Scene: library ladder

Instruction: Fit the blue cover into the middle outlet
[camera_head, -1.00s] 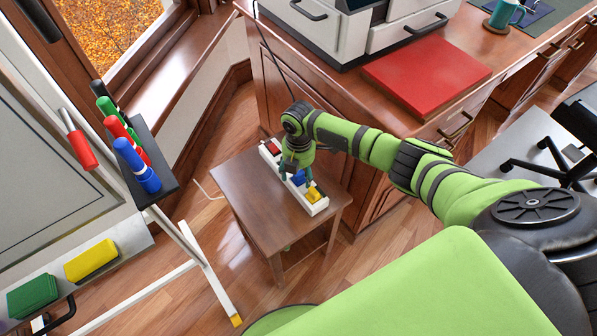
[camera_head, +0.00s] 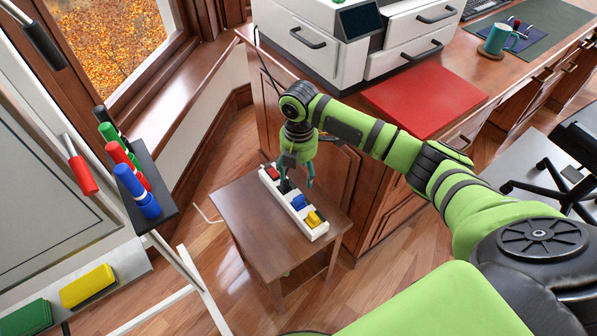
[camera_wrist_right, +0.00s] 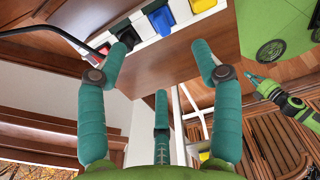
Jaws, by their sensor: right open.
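The blue cover (camera_head: 298,202) sits on the white outlet strip (camera_head: 322,230), between a black piece (camera_head: 284,187) and a yellow cover (camera_head: 314,218). A red cover (camera_head: 273,174) is at the strip's far end. The blue cover (camera_wrist_right: 160,19) also shows near the top of the right wrist view; I cannot tell how deep it sits. My right gripper (camera_head: 299,175) is open and empty above the strip, its fingers apart and clear of the blue cover. My left gripper (camera_wrist_right: 252,80) shows small at the right of the wrist view; its finger state is unclear.
The strip lies on a small wooden table (camera_head: 245,210). A wooden cabinet with a red board (camera_head: 425,97) stands behind it. A whiteboard with a marker tray (camera_head: 160,200) is at the left. A dark cord runs down from the cabinet.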

